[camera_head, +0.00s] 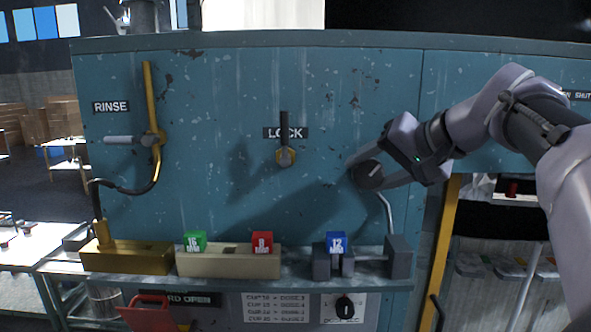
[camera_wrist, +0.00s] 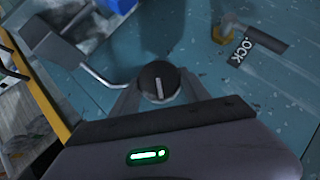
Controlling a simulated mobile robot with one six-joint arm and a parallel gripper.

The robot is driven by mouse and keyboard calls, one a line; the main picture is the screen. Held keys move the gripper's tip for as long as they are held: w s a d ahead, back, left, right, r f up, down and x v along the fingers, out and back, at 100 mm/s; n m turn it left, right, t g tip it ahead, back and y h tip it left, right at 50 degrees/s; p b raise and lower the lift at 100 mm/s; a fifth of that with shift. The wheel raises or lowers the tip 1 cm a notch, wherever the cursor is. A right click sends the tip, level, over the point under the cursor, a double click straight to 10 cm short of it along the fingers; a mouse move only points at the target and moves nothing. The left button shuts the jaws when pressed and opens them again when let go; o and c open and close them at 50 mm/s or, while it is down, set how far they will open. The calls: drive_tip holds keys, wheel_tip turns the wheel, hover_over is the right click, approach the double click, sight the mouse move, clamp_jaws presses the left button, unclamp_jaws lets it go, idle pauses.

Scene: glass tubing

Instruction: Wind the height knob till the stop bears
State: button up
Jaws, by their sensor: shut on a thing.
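The height knob (camera_head: 369,174) is a dark round knob on the teal panel, right of the LOCK lever. My gripper (camera_head: 362,172) is at the panel with its jaws shut on the knob. The knob also shows in the wrist view (camera_wrist: 158,82), between my two fingers, with a pale pointer line on its face. A bent grey rod (camera_head: 388,210) runs down from near the knob toward a dark grey block fixture (camera_head: 398,256) on the shelf. Whether any stop touches anything there cannot be told.
The LOCK lever (camera_head: 285,140) stands upright left of the knob. A RINSE valve with a brass pipe (camera_head: 150,90) is at far left. Green (camera_head: 195,241), red (camera_head: 262,243) and blue (camera_head: 336,242) marked blocks sit along the shelf (camera_head: 230,285). A dosing dial (camera_head: 344,307) is below.

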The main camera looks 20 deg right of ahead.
drive_tip(key=o, duration=1.3)
drive_tip(key=shift+w, duration=0.15)
drive_tip(key=shift+w+f, duration=0.15)
drive_tip(key=shift+w, duration=0.1)
drive_tip(key=p+v, duration=0.1)
drive_tip(key=v, duration=1.6)
drive_tip(key=shift+s+r+p, duration=0.25)
drive_tip(key=shift+s+p, duration=0.05)
